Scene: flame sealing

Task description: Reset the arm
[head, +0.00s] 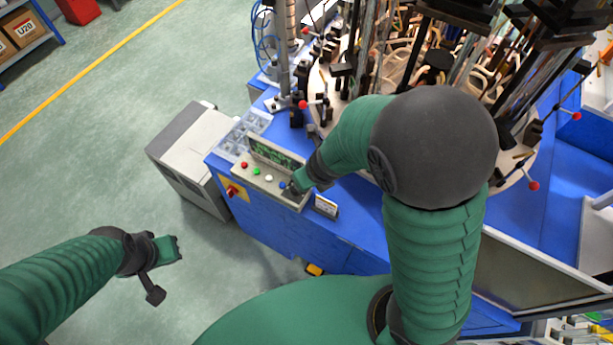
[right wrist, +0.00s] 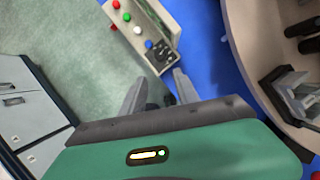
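My right arm reaches across the machine, and its gripper (head: 292,187) is over the right end of the control panel (head: 262,183). In the right wrist view the two fingers of this gripper (right wrist: 160,76) stand apart with nothing between them. The panel (right wrist: 146,18) lies beyond the fingertips, with red, green, white and blue buttons and a black switch block (right wrist: 160,55). I cannot tell whether the fingers touch the panel. My left gripper (head: 178,249) hangs over the floor at the lower left, holding nothing visible; its finger opening is unclear.
The blue machine table (head: 265,215) carries a round turntable with tall rods and red-knobbed levers (head: 303,104). A grey cabinet (head: 195,150) stands left of the table. A small sign (head: 326,206) is near the table edge. The green floor (head: 110,150) at left is clear.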

